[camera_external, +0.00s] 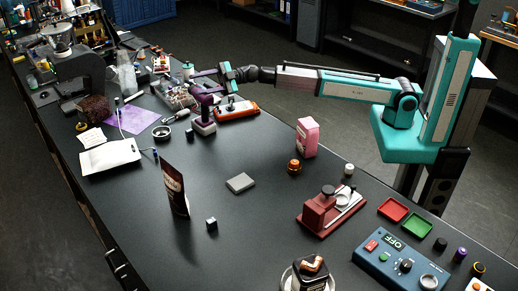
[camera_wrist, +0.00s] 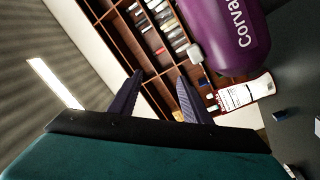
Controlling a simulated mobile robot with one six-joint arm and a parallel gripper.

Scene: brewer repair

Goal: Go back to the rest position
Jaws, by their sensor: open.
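My gripper (camera_external: 204,80) is at the end of my teal arm, which stretches left over the far part of the black workbench (camera_external: 250,150). In the wrist view its two dark purple fingers (camera_wrist: 160,85) are apart, with nothing held between them. A purple device with white lettering (camera_wrist: 228,35) is beyond the fingers at the upper right of the wrist view. In the outside view a purple device (camera_external: 204,118) stands just below the gripper. Whether the two touch cannot be told.
An orange-based device (camera_external: 237,110) and a parts organiser (camera_external: 175,95) are close to the gripper. A pink carton (camera_external: 306,138), a red press (camera_external: 330,210), a blue control box (camera_external: 400,258) and a dark brown pouch (camera_external: 174,190) stand nearer. The bench around the grey block (camera_external: 240,183) is mostly clear.

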